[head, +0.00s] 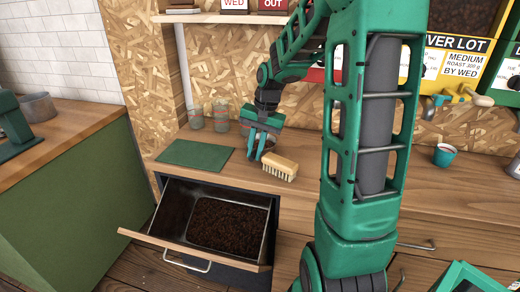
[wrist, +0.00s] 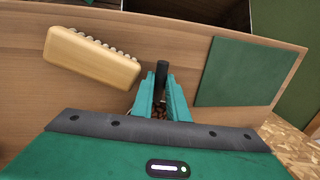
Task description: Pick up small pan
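My gripper (head: 256,153) points down over the wooden counter, just left of the brush. In the wrist view a short dark upright handle (wrist: 161,78) shows between my fingertips, with brown beans (wrist: 160,110) beyond it. This looks like the small pan, but most of its body is hidden by my fingers. In the head view only a greyish rim (head: 270,143) shows behind my fingers. My two fingers (wrist: 161,88) stand on either side of the handle with very little gap, and I cannot tell whether they grip it.
A wooden brush (head: 280,166) lies close to my gripper; it also shows in the wrist view (wrist: 92,57). A green mat (head: 196,153) is on the left. Glass jars (head: 220,117) stand behind. Below, an open drawer (head: 178,262) holds a pan of dark beans (head: 228,225).

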